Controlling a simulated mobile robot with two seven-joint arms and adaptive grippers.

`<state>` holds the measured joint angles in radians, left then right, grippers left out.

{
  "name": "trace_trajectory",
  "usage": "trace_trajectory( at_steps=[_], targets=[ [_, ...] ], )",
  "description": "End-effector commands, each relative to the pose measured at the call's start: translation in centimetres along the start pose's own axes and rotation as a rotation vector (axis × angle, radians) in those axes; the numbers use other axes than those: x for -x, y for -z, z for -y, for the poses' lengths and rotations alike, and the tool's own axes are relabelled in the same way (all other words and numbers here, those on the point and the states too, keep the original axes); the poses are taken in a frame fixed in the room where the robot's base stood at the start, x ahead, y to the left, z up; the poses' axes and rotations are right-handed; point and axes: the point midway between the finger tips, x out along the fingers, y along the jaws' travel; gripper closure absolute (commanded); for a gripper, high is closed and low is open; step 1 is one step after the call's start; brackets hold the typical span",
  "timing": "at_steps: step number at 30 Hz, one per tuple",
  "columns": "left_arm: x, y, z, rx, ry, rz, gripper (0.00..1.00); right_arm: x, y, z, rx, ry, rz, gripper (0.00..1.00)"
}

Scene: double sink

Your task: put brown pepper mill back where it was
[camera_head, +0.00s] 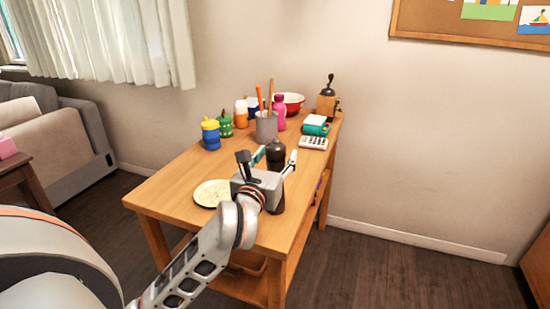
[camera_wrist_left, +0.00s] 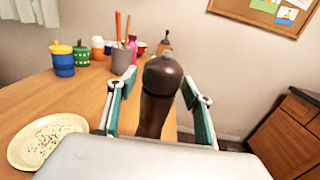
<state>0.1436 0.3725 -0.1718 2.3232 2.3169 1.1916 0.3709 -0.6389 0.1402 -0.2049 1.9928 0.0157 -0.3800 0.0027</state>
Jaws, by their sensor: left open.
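The dark brown pepper mill (camera_head: 276,153) appears to stand upright on the wooden table near its right edge. Its round head and shaft also show in the left wrist view (camera_wrist_left: 160,88), between the finger pads. My left gripper (camera_head: 275,160) is open, with one finger on each side of the mill. I cannot tell whether either finger touches it. The gripper body hides the middle of the mill in the head view, and its base is hidden in the wrist view. My right gripper is not in view.
A cream speckled plate (camera_head: 211,194) lies left of the gripper on the table (camera_head: 165,192). Behind are a blue-and-yellow cup (camera_head: 211,136), a grey utensil holder (camera_head: 266,128), a pink bottle (camera_head: 279,112), a calculator (camera_head: 313,143) and a coffee grinder (camera_head: 327,103). The table's left middle is clear.

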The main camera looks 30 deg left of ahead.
Motion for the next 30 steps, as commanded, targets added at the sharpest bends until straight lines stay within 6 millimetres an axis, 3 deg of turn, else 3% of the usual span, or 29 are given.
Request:
trace_trajectory(
  at_steps=[5,13,20,30],
  targets=[
    [0.7,-0.3,0.0,0.001,0.001,-0.001,0.49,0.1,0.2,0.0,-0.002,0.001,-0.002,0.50],
    [6.1,-0.2,0.0,0.001,0.002,-0.002,0.49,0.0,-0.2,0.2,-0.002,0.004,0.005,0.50],
    [9.1,-0.8,0.0,0.000,0.000,-0.001,0.49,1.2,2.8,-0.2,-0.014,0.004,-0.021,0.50],
    [11.7,-0.6,0.0,0.001,-0.002,0.000,0.49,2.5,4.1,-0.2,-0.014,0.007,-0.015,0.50]
  ],
)
